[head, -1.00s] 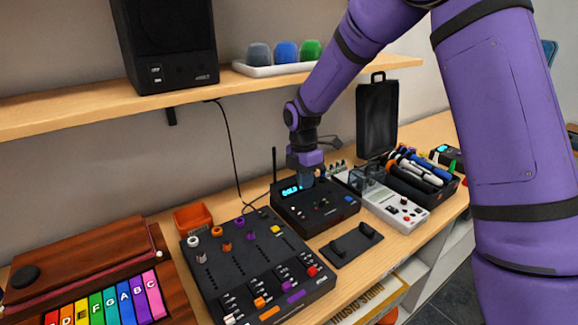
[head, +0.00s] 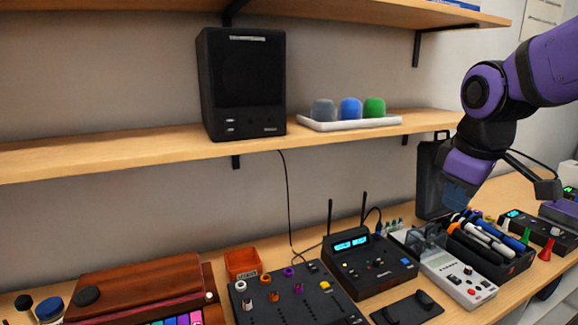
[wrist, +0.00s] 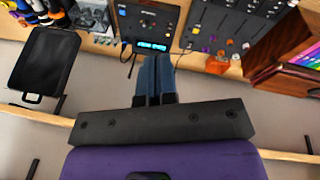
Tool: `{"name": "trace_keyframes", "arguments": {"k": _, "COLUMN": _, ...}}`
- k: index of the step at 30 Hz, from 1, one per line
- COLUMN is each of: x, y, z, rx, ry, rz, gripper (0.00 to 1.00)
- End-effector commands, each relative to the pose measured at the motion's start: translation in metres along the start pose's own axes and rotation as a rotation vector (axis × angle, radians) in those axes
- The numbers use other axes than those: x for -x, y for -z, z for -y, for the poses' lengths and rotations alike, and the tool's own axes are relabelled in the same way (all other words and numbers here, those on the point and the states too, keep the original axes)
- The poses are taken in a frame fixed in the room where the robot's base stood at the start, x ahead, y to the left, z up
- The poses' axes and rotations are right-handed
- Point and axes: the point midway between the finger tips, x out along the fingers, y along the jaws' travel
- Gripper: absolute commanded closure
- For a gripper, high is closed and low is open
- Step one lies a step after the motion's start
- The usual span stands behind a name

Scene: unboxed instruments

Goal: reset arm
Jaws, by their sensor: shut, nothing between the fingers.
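My purple arm reaches in from the upper right of the head view. My gripper (head: 456,196) hangs in the air above the bench, in front of the black upright case (head: 428,180). In the wrist view the two blue-grey fingers of my gripper (wrist: 154,62) lie side by side, shut and empty. They touch nothing. Past the fingertips in the wrist view is the black wireless receiver with lit blue displays (wrist: 151,46); it stands on the bench in the head view (head: 370,266).
A mixer with coloured knobs (head: 290,300), an orange bin (head: 242,263), a white device (head: 462,280) and a black tray of markers (head: 490,245) crowd the bench. Above, a wooden shelf (head: 120,152) holds a black speaker (head: 243,85) and a white tray (head: 350,124) with coloured foam caps.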

Motion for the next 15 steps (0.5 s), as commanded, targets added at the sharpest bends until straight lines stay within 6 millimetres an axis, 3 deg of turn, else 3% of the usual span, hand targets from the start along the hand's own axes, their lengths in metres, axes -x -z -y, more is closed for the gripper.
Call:
{"name": "trace_keyframes", "arguments": {"k": 6, "x": 0.031, "y": -0.05, "z": 0.022, "rx": -0.292, "ry": -0.041, "rz": -0.082, "gripper": 1.0}}
{"name": "trace_keyframes", "arguments": {"k": 15, "x": 0.048, "y": -0.102, "z": 0.052, "rx": -0.626, "ry": -0.05, "rz": -0.186, "gripper": 1.0}}
